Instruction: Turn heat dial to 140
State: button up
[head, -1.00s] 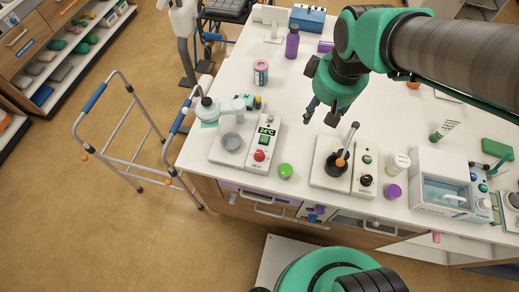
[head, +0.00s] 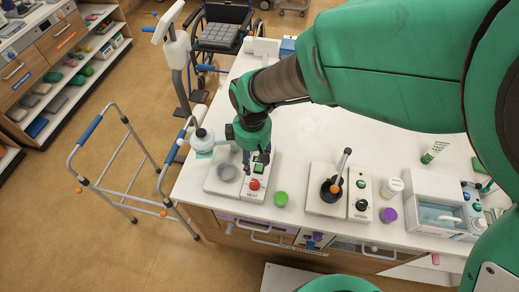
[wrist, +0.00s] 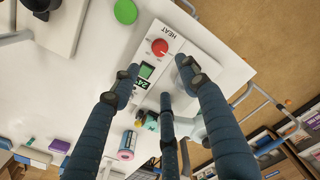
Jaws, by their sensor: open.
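The heat dial is a red knob (head: 254,184) on the front of a white device (head: 225,186), just above the word HEAT. In the wrist view the red dial (wrist: 159,47) lies ahead of the fingers with a gap, its pointer mark too small to read. My gripper (head: 255,166) is over the device, behind the dial, pointing down. In the wrist view its three dark fingers are spread apart and empty (wrist: 160,85), not touching the dial.
A walker (head: 125,165) stands left of the table.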

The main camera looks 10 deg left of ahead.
aim_at(254, 182)
jog(key=shift+f, duration=0.1)
notch_tip(254, 182, down, 14)
jog(key=shift+r+b, duration=0.2)
jog(key=shift+b, duration=0.8)
grip_shut()
jog(key=shift+m, duration=0.4)
jog(key=m+p, duration=0.2)
jog(key=m, duration=0.3)
jog(key=m+p, duration=0.1)
jog(key=m, duration=0.5)
dwell(0.4)
